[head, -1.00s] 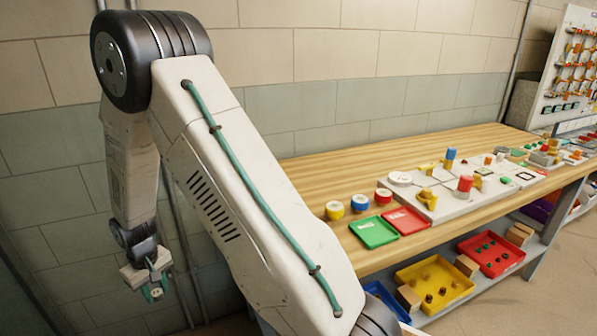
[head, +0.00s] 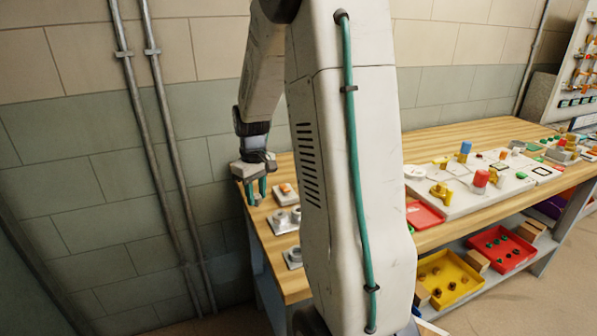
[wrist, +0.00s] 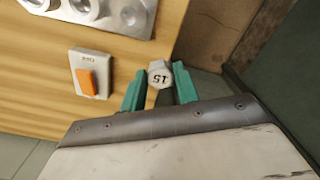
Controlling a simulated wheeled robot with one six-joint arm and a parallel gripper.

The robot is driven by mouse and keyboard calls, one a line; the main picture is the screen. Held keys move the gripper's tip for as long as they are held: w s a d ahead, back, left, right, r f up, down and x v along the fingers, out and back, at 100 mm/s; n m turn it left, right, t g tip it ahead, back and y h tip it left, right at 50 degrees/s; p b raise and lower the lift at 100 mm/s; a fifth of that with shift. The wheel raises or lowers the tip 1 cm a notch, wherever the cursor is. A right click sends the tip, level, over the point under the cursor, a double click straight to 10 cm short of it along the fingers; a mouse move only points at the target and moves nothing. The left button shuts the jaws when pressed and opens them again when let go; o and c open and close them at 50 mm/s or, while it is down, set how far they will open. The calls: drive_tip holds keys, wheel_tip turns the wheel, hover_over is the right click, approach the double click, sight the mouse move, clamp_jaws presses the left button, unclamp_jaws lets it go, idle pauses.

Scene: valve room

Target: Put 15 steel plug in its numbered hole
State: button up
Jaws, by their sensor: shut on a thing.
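A steel plug (wrist: 159,75) with a hexagonal head marked 15 shows in the wrist view between the teal fingers of my gripper (wrist: 158,88). My gripper is shut on it, with the number facing the wrist camera. In the head view my gripper (head: 256,192) hangs near the left end of the wooden table, and the plug is too small to make out there. A grey metal block (wrist: 108,24) with round recesses is cut off at the top left of the wrist view. No hole numbers are readable.
A grey switch box (wrist: 91,72) with an orange rocker sits on the table beside my gripper. Metal fittings (head: 283,221) stand nearby. A red tray (head: 425,215) and a white board (head: 455,205) lie right of my arm. The wooden table (head: 292,283) ends close to my gripper.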

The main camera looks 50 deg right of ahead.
drive_tip(key=s+d+r, duration=0.6)
drive_tip(key=s+r, duration=0.1)
drive_tip(key=s, duration=0.3)
drive_tip(key=shift+w+d+f, duration=0.1)
drive_tip(key=shift+d+f, duration=0.05)
drive_tip(key=shift+f, duration=1.5)
drive_tip(key=shift+w+d+f, duration=0.1)
drive_tip(key=shift+f, duration=1.55)
drive_tip(key=shift+s+f, duration=0.1)
drive_tip(key=shift+f, duration=1.05)
drive_tip(key=o, duration=1.1)
drive_tip(key=shift+r, duration=4.05)
